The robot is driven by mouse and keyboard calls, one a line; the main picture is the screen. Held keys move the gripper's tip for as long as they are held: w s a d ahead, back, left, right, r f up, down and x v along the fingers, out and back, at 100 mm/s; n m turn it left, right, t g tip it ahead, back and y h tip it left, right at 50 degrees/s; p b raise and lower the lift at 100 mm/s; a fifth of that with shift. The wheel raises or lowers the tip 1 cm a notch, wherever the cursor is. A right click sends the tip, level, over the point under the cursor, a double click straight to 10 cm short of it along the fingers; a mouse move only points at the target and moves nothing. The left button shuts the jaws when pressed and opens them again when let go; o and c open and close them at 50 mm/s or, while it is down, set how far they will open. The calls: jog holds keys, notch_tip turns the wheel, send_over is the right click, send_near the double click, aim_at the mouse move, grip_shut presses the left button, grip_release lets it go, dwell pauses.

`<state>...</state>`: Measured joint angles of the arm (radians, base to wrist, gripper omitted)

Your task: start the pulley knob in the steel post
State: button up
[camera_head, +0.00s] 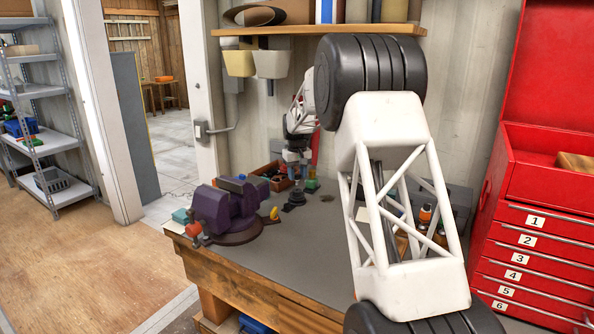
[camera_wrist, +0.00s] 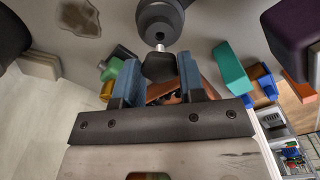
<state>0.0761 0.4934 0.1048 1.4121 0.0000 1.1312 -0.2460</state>
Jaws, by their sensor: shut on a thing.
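In the wrist view my gripper (camera_wrist: 157,70) is shut, its two blue pads on either side of a black knob (camera_wrist: 160,67). A short bright metal stud (camera_wrist: 160,47) sticks out of the knob toward a dark grey round post (camera_wrist: 160,14). The stud's tip is at or very close to the post's end face. I cannot tell whether it has entered the hole. In the head view my gripper (camera_head: 298,162) is small and far off, above the back of the grey bench (camera_head: 285,265); the knob cannot be made out there.
A purple vise (camera_head: 225,208) stands left of my gripper on the bench. A red numbered drawer cabinet (camera_head: 535,245) stands at the right, a shelf (camera_head: 320,30) above.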

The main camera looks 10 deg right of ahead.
aim_at(297, 183)
jog(key=shift+f, duration=0.75)
jog(key=shift+f, duration=1.3)
dwell(2.0)
jog(key=shift+m, duration=0.3)
jog(key=shift+m, duration=4.3)
jog(key=shift+m, duration=0.4)
jog(key=shift+m, duration=3.1)
